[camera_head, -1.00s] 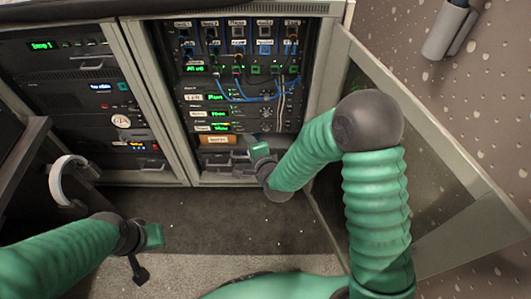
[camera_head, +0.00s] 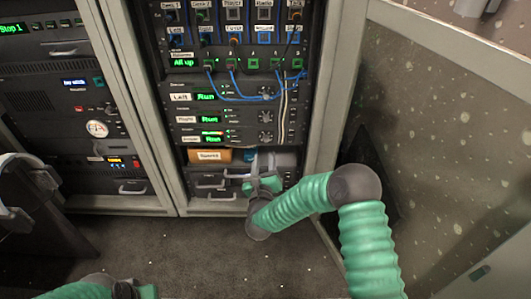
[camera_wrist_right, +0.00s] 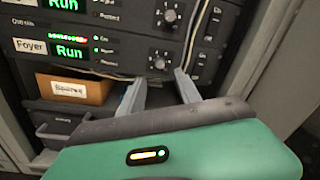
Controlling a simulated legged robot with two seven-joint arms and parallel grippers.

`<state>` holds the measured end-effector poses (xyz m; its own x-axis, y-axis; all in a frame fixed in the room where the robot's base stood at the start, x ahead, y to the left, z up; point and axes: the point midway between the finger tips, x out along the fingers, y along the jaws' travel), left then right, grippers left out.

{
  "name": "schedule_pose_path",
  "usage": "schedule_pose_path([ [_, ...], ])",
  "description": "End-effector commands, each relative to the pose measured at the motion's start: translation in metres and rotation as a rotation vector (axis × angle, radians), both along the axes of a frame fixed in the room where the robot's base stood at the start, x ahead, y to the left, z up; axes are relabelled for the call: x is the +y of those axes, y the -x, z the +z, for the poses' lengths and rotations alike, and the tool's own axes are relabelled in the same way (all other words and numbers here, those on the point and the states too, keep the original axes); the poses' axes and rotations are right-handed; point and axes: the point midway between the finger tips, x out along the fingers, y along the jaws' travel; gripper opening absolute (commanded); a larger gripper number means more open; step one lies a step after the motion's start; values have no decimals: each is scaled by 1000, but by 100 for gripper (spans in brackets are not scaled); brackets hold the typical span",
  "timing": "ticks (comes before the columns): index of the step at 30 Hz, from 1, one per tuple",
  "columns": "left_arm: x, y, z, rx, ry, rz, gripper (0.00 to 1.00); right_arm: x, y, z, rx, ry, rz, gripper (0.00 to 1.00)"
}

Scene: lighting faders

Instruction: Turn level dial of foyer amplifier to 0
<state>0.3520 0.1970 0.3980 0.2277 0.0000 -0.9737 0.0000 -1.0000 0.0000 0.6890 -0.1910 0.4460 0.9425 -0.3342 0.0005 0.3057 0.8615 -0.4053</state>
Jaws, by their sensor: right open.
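The foyer amplifier (camera_head: 188,139) is the lowest of a stack of black amplifiers in the middle rack. The wrist view shows its "Foyer" label (camera_wrist_right: 30,46) and a green "Run" display (camera_wrist_right: 68,50). Its level dial (camera_wrist_right: 159,63) is a small dark knob with pale marks around it; its exact setting is too small to read. My right gripper (camera_wrist_right: 160,92) is open and empty, its two grey fingers apart just below the dial. In the head view my right gripper (camera_head: 264,165) is in front of the rack's lower part. My left gripper (camera_head: 130,291) is cut off at the bottom edge.
An orange-brown "Spares" box (camera_head: 209,155) sits below the amplifier, above grey drawers (camera_head: 212,182). White cable hangs right of the dials (camera_wrist_right: 190,35). Blue patch cables (camera_head: 235,97) loop above. An open rack door (camera_head: 440,150) stands to the right.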

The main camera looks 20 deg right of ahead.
Motion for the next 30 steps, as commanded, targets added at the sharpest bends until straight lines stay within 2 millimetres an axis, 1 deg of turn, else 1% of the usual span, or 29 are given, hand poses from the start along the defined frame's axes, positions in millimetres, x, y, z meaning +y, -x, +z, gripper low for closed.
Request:
schedule_pose_path([
  [1,0,0,-15,0,0,0,36,-5,-12,-7,-4,1,-2,40],
  [3,0,0,-25,0,0,0,36,-11,-29,-7,-4,0,-3,40],
  [6,0,0,-35,0,0,0,36,-18,-48,-5,-3,1,-2,40],
  [9,0,0,-41,0,0,0,36,-22,-62,-4,0,0,-1,40],
  [13,0,0,-43,0,0,0,36,-25,-70,-1,1,2,1,40],
  [20,0,0,-42,0,0,0,36,-25,-71,0,2,1,1,40],
  [27,0,0,-42,0,0,0,36,-25,-70,0,2,1,1,9],
  [29,0,0,-42,0,0,0,36,-25,-70,0,2,1,1,1],
  [30,0,0,-42,0,0,0,36,-25,-70,0,2,1,1,0],
])
